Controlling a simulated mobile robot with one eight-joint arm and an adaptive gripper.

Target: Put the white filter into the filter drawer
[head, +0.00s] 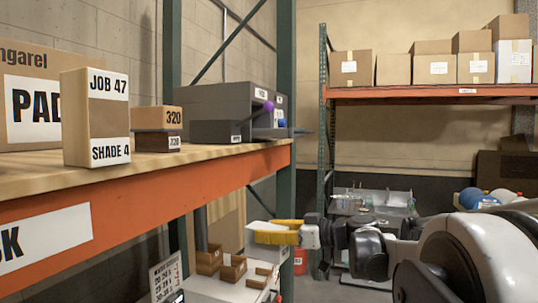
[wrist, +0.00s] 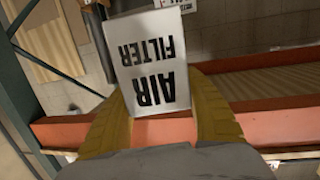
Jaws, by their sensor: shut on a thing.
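The white filter (wrist: 150,50) is a white box marked AIR FILTER, upside down in the wrist view. My gripper (wrist: 160,97) has its yellow fingers shut on the box's two sides. In the head view my gripper (head: 274,232) and the white filter (head: 256,246) are below and in front of the orange-edged shelf's right end, apart from it. A grey drawer cabinet (head: 205,101) stands on that shelf. Parts with white labels, a purple ball (head: 268,106) and blue pieces show at its right side. I cannot read which drawer is for filters, nor see into it.
The orange shelf edge (head: 150,198) and green post (head: 286,70) are close to my arm. Below are small brown bins (head: 209,259) on a white surface. A second rack stands behind.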

